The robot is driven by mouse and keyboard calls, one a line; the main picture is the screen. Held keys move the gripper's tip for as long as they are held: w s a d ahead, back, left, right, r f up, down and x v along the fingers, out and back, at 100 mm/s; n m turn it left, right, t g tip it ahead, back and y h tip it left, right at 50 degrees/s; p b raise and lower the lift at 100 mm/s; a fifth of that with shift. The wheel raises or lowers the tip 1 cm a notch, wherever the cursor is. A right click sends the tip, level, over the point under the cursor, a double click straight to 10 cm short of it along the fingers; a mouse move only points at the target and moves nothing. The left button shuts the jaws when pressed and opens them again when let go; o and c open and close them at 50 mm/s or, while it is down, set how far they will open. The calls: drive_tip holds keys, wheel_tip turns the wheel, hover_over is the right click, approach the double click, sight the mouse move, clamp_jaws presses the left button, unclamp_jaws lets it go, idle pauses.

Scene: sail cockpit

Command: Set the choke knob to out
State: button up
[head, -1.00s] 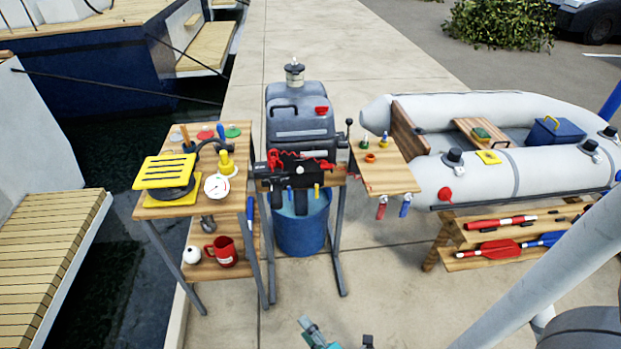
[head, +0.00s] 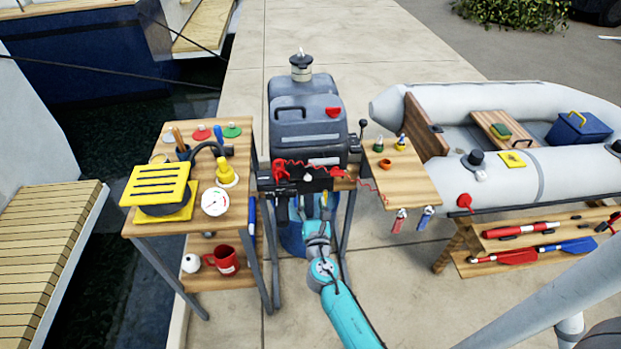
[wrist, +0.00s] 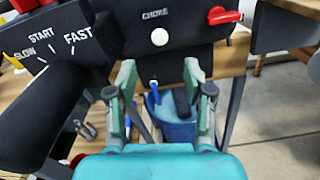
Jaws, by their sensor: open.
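The choke knob (wrist: 159,37) is a round white knob on the dark motor panel (wrist: 130,32), under the word CHOKE, in the wrist view. My gripper (wrist: 160,72) is open and empty, its two fingers spread wide apart. In the wrist view the knob shows above and beyond the gap between the fingertips, touching neither. In the head view my gripper (head: 318,205) is just in front of and below the motor panel (head: 318,180). How far out the knob stands is hard to tell.
A black throttle grip (wrist: 45,115) with START, SLOW and FAST marks is close on the left. A red lever (wrist: 224,15) sits to the panel's right. A blue bucket (wrist: 175,128) is below. Side tables (head: 205,280) (head: 410,180) flank the motor.

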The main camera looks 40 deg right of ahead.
sight(308, 179)
drive_tip(key=x, duration=0.9)
drive_tip(key=shift+w+d, duration=0.2)
drive_tip(key=shift+w, duration=0.1)
clamp_jaws()
